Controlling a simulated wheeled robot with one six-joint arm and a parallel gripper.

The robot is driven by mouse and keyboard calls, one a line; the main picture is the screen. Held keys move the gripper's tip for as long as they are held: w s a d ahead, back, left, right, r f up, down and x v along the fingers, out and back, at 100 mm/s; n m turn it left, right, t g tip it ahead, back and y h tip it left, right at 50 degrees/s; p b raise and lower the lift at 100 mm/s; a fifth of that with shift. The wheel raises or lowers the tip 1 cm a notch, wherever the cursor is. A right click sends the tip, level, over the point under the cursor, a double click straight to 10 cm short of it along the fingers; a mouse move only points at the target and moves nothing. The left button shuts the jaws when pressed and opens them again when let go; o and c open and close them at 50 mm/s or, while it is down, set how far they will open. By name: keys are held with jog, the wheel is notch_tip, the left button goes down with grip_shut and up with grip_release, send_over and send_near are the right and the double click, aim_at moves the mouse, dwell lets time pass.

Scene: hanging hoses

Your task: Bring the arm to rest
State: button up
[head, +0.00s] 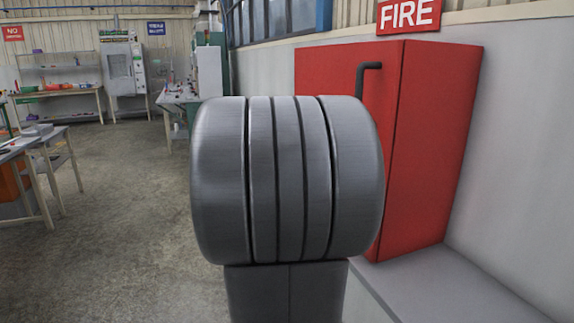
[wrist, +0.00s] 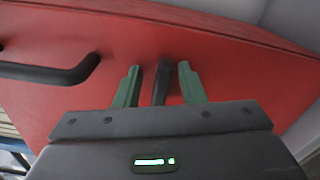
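My gripper (wrist: 159,70) shows in the wrist view with its two green fingers apart. A narrow dark piece (wrist: 161,84) stands between them; I cannot tell whether it is part of my gripper. No held object is evident. The fingers point towards the red surface of the fire cabinet (wrist: 215,45); I cannot tell how large the gap is. In the head view, a large grey rounded link of my arm (head: 288,180) fills the middle, and my gripper is hidden.
The red fire cabinet (head: 440,140) stands close on the right by the wall, under a FIRE sign (head: 409,14). Its black handle (head: 366,78) also shows in the wrist view (wrist: 50,73). Workbenches (head: 40,150) stand at the left. The floor (head: 120,220) between is clear.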

jog(key=n+p, duration=0.1)
jog(key=p, duration=0.1)
jog(key=n+p, duration=0.2)
jog(key=p, duration=0.1)
jog(key=shift+w+r, duration=0.1)
jog(key=shift+r, duration=0.2)
jog(key=shift+f, duration=0.1)
